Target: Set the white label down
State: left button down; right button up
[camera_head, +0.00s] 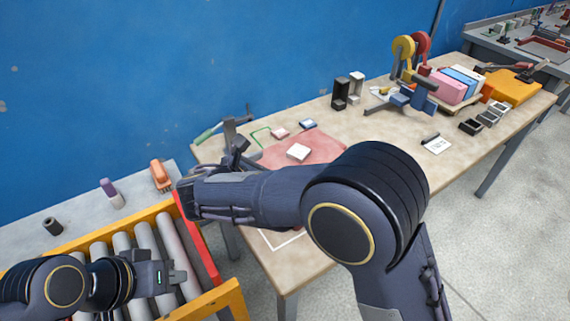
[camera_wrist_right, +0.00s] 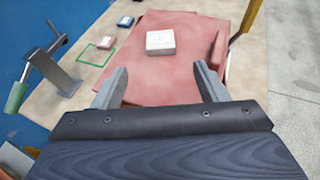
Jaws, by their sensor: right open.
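A flat white block with faint print on top, likely the white label (camera_head: 298,152), lies on the red panel (camera_head: 325,143); it also shows in the right wrist view (camera_wrist_right: 160,42). My right gripper (camera_wrist_right: 159,78) is open, with nothing between its fingers. It is over the near part of the red panel, apart from the white block. In the head view my right arm hides part of the panel and table. My left gripper (camera_head: 179,278) is over the roller conveyor at lower left, and its finger gap is unclear.
A green outline (camera_wrist_right: 97,52) and small pink (camera_wrist_right: 105,57) and blue (camera_wrist_right: 125,22) blocks lie left of the panel. A green-handled clamp (camera_wrist_right: 50,65) stands there too. A white card (camera_head: 437,144) lies farther right. The conveyor (camera_head: 225,297) has a yellow frame.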

jog(key=shift+s+a+r, duration=0.1)
jog(key=shift+s, duration=0.1)
jog(key=s+d+m+g+y, duration=0.1)
jog(key=s+d+m+g, duration=0.25)
jog(key=d, duration=0.45)
jog(key=s+d+m+g+y, duration=0.1)
jog(key=s+d+m+g, duration=0.1)
jog(key=d+m, duration=0.45)
jog(key=s+d+m+g+y, duration=0.1)
jog(key=s+d+m+g, duration=0.15)
jog(key=d, duration=0.65)
jog(key=s+d+m+t+y, duration=0.1)
jog(key=s+m+y, duration=0.3)
jog(key=s+m, duration=0.5)
jog(key=s+d+f+m+t+y, duration=0.1)
jog(key=s+d+m+y, duration=0.2)
jog(key=s+m, duration=0.6)
jog(key=shift+s+m+y, duration=0.4)
jog(key=shift+m, duration=0.15)
